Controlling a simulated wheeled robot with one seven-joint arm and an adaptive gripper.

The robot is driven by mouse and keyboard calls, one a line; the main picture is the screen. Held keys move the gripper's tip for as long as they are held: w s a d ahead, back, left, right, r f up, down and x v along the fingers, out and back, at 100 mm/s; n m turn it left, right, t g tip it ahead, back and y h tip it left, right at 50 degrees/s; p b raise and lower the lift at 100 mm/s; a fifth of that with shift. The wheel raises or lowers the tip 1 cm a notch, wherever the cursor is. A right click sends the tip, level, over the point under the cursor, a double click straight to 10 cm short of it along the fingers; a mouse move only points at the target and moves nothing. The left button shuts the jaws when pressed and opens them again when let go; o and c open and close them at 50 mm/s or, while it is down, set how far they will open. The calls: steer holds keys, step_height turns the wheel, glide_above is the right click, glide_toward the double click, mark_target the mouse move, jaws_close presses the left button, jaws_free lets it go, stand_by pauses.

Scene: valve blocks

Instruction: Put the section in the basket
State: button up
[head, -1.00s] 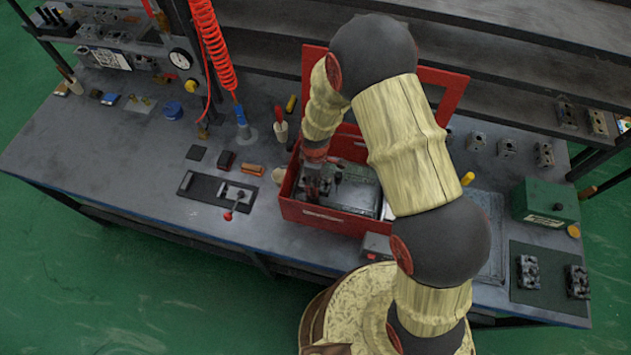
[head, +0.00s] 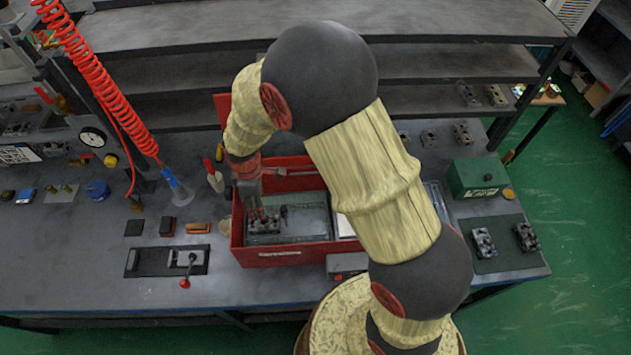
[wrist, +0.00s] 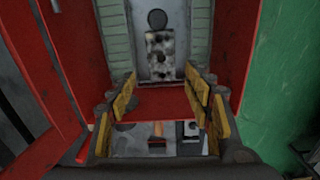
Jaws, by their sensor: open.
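A red box (head: 290,254) with a raised lid stands on the bench and is the only basket-like container I can make out. A small grey metal block, which looks like the section (wrist: 160,55), lies inside it on a grey strip between greenish ribbed sides. My gripper (head: 256,207) is over the left part of the red box, pointing down. In the wrist view its yellow-padded fingers (wrist: 160,98) are spread apart with nothing between them, and the block is beyond the fingertips, apart from them. In the head view my arm hides part of the box.
Two similar blocks (head: 485,242) sit on a dark mat at the right. A green box (head: 478,177) stands behind them. A black plate with a red-knobbed lever (head: 184,284) lies left of the red box. A red coiled hose (head: 105,75) hangs at left.

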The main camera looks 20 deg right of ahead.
steer(key=s+d+r+m+t, duration=0.1)
steer(key=s+d+r+m, duration=0.2)
steer(key=r, duration=0.7)
steer(key=s+d+r+m+t, duration=0.1)
steer(key=s+d+r+m, duration=0.2)
steer(key=r, duration=0.7)
steer(key=s+d+r+m+t, duration=0.1)
steer(key=s+d+r+m, duration=0.2)
steer(key=s, duration=0.4)
steer(key=s+d+r+m+t, duration=0.2)
steer(key=s+d+r+m, duration=0.2)
steer(key=s+r, duration=0.3)
steer(key=shift+d+r+m, duration=0.3)
steer(key=shift+d+r, duration=0.15)
steer(key=shift+r, duration=0.25)
